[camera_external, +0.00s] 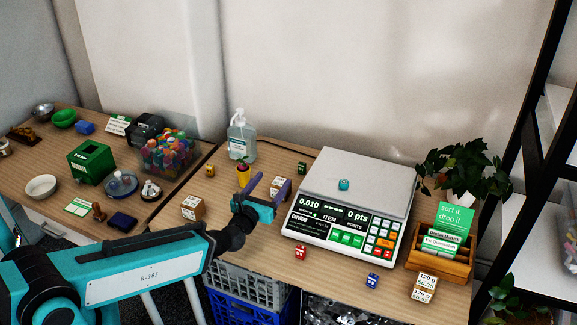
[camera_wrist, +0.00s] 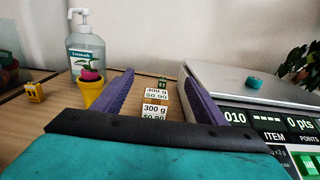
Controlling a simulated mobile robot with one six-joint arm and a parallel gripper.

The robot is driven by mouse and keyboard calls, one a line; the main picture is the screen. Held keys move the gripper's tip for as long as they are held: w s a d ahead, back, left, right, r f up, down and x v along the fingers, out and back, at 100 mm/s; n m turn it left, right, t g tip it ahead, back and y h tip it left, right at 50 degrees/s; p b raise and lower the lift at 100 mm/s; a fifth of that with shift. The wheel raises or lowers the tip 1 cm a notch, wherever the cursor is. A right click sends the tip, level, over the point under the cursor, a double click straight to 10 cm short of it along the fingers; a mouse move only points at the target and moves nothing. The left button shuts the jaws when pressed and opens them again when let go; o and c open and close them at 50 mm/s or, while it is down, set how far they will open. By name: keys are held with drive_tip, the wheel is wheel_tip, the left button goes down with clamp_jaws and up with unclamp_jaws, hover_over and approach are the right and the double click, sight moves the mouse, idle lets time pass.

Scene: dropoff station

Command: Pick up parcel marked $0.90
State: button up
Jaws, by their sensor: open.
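A small cardboard parcel with white labels (camera_wrist: 155,101) stands on the table in the wrist view, in line with the gap between my fingers. Its labels seem to read $0.90, with weights above; the print is small. In the external view this parcel (camera_external: 279,184) stands left of the scale, partly behind a finger. My gripper (camera_external: 274,178) is open and low over the table, with purple fingers; it also shows in the wrist view (camera_wrist: 156,78). I see no contact with the parcel. Other labelled parcels are one left of my gripper (camera_external: 190,208) and one at front right (camera_external: 425,288).
A yellow plant pot (camera_wrist: 91,91) and a sanitizer bottle (camera_wrist: 86,49) stand left of the fingers. A card box (camera_external: 455,265) is at right. Small dice-like cubes (camera_external: 301,252) lie around.

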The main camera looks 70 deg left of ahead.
sight(277, 190)
drive_tip(key=shift+f+b, duration=3.05)
drive_tip(key=shift+f, duration=0.5)
drive_tip(key=w+a+b, duration=0.1)
drive_tip(key=b, duration=0.2)
drive_tip(key=shift+w+a+b, duration=0.2)
drive_tip(key=shift+b, duration=0.5)
drive_tip(key=shift+r, duration=0.1)
drive_tip(key=shift+w+a+b, duration=0.2)
drive_tip(key=shift+b, duration=0.55)
drive_tip(key=b+x, duration=0.1)
drive_tip(key=x, duration=0.2)
drive_tip(key=shift+w+a, duration=0.2)
drive_tip(key=shift+x, duration=0.75)
